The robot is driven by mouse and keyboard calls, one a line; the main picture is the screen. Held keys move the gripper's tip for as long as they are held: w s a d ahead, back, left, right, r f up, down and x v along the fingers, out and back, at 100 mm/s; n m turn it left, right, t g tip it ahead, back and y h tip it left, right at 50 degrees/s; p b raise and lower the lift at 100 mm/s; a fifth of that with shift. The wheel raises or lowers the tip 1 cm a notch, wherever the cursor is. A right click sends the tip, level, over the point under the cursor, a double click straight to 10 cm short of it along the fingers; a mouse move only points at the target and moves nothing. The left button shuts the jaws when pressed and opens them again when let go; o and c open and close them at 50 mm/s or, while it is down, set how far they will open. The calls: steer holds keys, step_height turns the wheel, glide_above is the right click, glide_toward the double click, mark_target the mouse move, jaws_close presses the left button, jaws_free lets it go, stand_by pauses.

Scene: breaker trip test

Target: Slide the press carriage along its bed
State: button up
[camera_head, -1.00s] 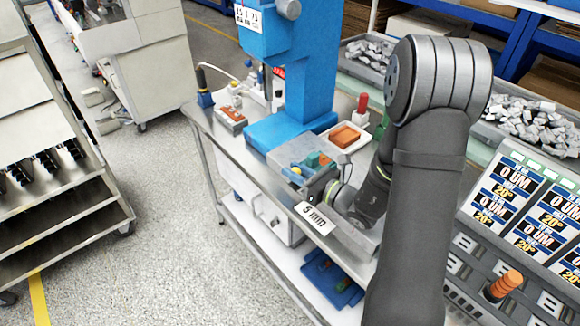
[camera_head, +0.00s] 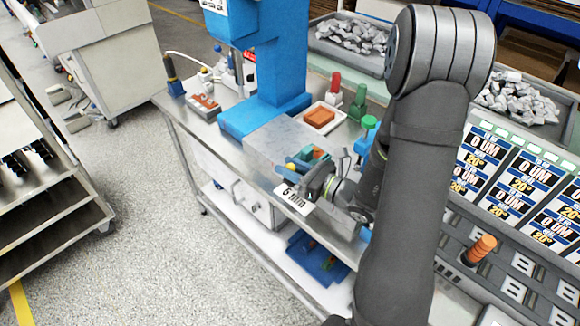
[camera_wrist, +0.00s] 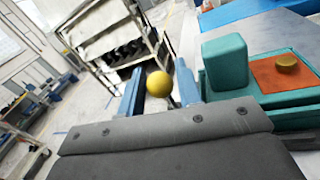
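The press carriage is a teal block with an orange pad (camera_wrist: 287,72), at the right of the wrist view. In the head view the carriage (camera_head: 312,154) sits on the grey metal bed (camera_head: 275,143) in front of the blue press (camera_head: 280,60). A yellow ball knob (camera_wrist: 159,84) stands between the two blue fingers of my gripper (camera_wrist: 160,80).
A white tray with an orange block (camera_head: 319,115) stands behind the bed, near red (camera_head: 335,86) and green (camera_head: 358,102) handled tools. A "5 mm" label (camera_head: 296,196) is at the table's front edge. Bins of metal parts (camera_head: 350,38) stand behind. Bare bed shows left of the carriage.

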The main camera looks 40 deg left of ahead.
steer(key=shift+d, duration=0.1)
steer(key=w+d, duration=0.1)
steer(key=d, duration=0.6)
steer(key=shift+w+d, duration=0.3)
steer(key=shift+d, duration=0.05)
